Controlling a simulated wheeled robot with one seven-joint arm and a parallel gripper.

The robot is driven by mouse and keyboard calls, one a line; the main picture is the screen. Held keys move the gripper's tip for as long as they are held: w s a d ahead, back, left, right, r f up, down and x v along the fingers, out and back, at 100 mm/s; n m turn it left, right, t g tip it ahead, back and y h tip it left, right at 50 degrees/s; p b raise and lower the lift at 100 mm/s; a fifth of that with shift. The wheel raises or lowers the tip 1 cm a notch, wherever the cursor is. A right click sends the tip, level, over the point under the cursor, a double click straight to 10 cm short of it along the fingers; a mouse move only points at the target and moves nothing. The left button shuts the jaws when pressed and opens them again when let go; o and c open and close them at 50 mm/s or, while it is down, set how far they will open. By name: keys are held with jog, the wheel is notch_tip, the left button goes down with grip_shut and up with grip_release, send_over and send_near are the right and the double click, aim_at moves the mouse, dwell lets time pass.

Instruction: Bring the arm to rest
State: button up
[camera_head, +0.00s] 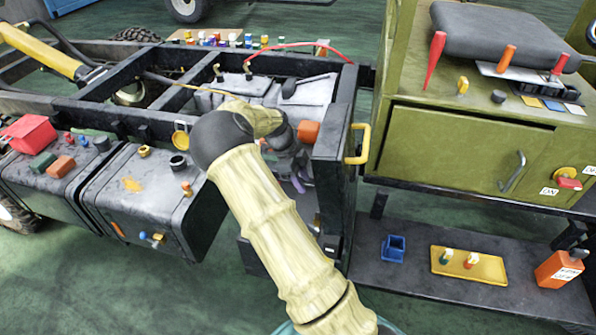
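My arm, in a pale yellow ribbed sleeve, rises from the bottom of the head view to a dark joint. From there it bends right and away over the chassis frame (335,125). My gripper (297,168) is at the arm's far end, small and dark, low beside the frame's end post. Its fingers are too small and dark to read, so I cannot tell whether they are open or hold anything. An orange block-like thing (308,132) shows right beside the wrist; I cannot tell whether they touch.
A green cabinet (460,150) with tools and a dark cushion on top stands at right, close to a yellow handle (358,144). Below it, a shelf (400,280) holds a blue holder, a yellow tray and an orange bottle. Dark tanks (140,205) bearing small parts stand at left.

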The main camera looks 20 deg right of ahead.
jog(key=v, duration=0.2)
jog(key=shift+w+a+r, duration=0.15)
jog(key=shift+r, duration=0.2)
